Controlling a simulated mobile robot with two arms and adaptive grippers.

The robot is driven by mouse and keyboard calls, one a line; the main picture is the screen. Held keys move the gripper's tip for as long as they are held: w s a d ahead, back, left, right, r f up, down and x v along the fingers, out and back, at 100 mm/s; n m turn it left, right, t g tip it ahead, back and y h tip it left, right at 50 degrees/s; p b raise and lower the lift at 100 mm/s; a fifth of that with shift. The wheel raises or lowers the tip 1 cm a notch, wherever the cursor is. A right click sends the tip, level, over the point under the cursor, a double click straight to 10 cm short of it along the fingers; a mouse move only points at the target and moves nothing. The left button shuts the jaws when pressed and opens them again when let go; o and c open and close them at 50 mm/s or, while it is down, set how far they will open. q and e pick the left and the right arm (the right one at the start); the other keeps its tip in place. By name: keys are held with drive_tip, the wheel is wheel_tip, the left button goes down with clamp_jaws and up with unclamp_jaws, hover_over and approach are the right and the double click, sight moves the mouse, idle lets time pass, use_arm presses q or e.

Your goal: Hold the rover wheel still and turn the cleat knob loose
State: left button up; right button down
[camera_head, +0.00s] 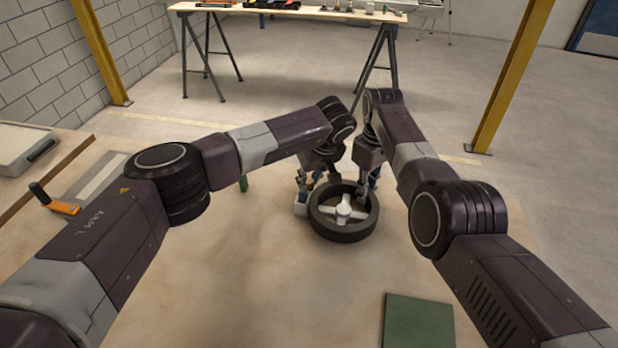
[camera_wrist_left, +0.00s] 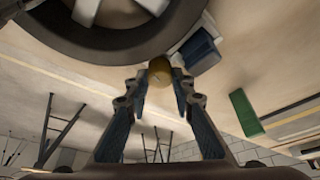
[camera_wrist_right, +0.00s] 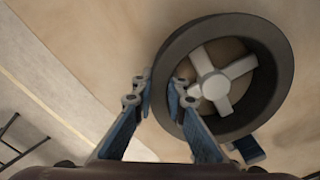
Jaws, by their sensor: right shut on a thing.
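The dark rover wheel (camera_head: 343,230) with pale spokes lies flat on the sandy table. My right gripper (camera_wrist_right: 160,88) is shut on the wheel's rim, which passes between its fingers in the right wrist view (camera_wrist_right: 270,118). A round brass knob (camera_wrist_left: 160,69), which looks like the cleat knob, sits beside the wheel rim in the left wrist view. My left gripper (camera_wrist_left: 159,82) is open, with its fingertips on either side of the knob. I cannot tell whether they touch it. A blue and white block (camera_wrist_left: 197,50) sits next to the knob and wheel.
A green block (camera_wrist_left: 245,112) stands near the left gripper. A green mat (camera_head: 418,322) lies at the front right. An orange clamp with a black handle (camera_head: 54,200) is at the left edge. A trestle table (camera_head: 290,14) with tools stands behind. The table's front middle is clear.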

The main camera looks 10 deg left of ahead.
use_arm(q)
clamp_jaws()
drive_tip(key=shift+n, duration=0.8)
drive_tip(key=o, duration=0.9)
unclamp_jaws()
